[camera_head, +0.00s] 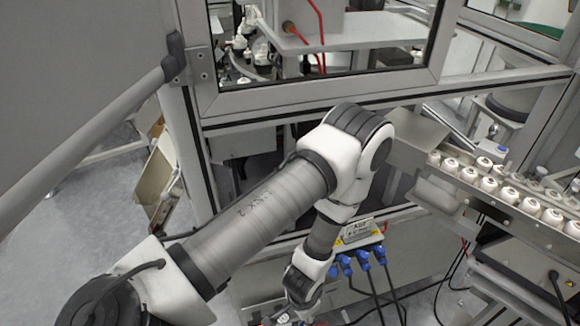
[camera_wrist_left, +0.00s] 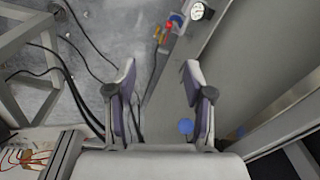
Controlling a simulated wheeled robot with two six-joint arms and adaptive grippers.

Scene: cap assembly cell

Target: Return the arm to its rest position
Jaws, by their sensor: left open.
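My left arm (camera_head: 262,205) comes in from the lower left in the head view, bends at a white and black elbow joint (camera_head: 350,150) and points down in front of the cell. Its wrist (camera_head: 308,268) is near the bottom edge, and the gripper is mostly cut off there. In the left wrist view my left gripper (camera_wrist_left: 160,75) is open, with its two fingers apart and nothing between them. Behind the fingers are grey floor and a metal panel. My right gripper is in neither view.
A conveyor with several white caps (camera_head: 490,183) runs along the right. Blue connectors (camera_head: 362,258) with dark cables sit on the cell front just right of the wrist. A metal frame and glass window (camera_head: 320,40) stand behind the arm. Cables (camera_wrist_left: 75,70) lie on the floor.

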